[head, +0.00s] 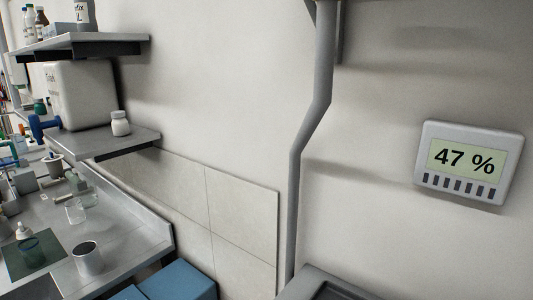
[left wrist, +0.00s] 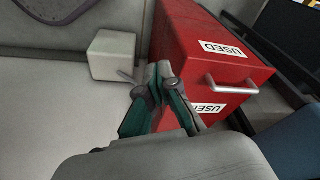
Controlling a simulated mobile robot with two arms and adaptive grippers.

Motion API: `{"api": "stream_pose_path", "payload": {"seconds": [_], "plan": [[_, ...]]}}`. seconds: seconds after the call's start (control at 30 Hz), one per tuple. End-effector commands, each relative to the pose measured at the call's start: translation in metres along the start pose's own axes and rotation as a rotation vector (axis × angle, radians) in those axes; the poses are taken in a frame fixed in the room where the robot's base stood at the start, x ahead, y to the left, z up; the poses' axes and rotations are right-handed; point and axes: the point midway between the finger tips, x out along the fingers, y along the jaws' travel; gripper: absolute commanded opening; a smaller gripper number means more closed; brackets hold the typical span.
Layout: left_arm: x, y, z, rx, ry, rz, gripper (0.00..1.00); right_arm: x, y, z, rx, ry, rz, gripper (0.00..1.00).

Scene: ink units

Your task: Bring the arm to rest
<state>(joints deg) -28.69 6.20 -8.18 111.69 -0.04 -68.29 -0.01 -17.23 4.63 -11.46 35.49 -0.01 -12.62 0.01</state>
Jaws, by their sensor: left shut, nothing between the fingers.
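My left gripper (left wrist: 159,76) shows in the left wrist view, with grey links and green finger pads. Its fingers are shut with nothing between them. From this angle, the fingertips appear in front of a red drawer unit (left wrist: 185,40) labelled "USED"; I cannot tell how far off it is. Neither gripper nor arm shows in the head view. My right gripper is not in view.
The red unit has a metal handle (left wrist: 225,84). A pale box (left wrist: 112,55) stands left of it on a light surface. The head view shows a cluttered bench (head: 125,245), wall shelves (head: 105,143), a grey pipe (head: 297,180) and a wall display (head: 468,162) reading "47 %".

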Motion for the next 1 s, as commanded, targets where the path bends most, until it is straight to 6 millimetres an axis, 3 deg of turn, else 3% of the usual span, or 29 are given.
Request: {"api": "stream_pose_path", "payload": {"seconds": [0.03, 0.2, 0.3, 0.43, 0.6, 0.7, 0.83, 1.0], "plan": [[0.024, 0.001, 0.011, 0.002, -0.018, 0.002, 0.00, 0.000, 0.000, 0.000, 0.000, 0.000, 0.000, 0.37], [0.104, 0.005, 0.060, 0.009, -0.059, 0.007, 0.00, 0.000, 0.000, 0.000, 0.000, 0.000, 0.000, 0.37], [0.144, 0.007, 0.099, 0.015, -0.082, 0.010, 0.00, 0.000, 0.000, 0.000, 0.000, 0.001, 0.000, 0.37], [0.182, 0.009, 0.155, 0.022, -0.112, 0.013, 0.00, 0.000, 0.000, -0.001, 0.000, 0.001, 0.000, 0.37], [0.206, 0.010, 0.218, 0.030, -0.140, 0.016, 0.00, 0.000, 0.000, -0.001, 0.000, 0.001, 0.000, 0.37], [0.211, 0.009, 0.242, 0.033, -0.150, 0.016, 0.00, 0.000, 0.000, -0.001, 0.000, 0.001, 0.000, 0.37], [0.212, 0.009, 0.256, 0.035, -0.154, 0.017, 0.00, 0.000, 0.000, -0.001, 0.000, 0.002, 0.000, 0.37], [0.212, 0.009, 0.256, 0.035, -0.154, 0.017, 0.00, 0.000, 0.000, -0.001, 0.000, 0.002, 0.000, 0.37]]}}
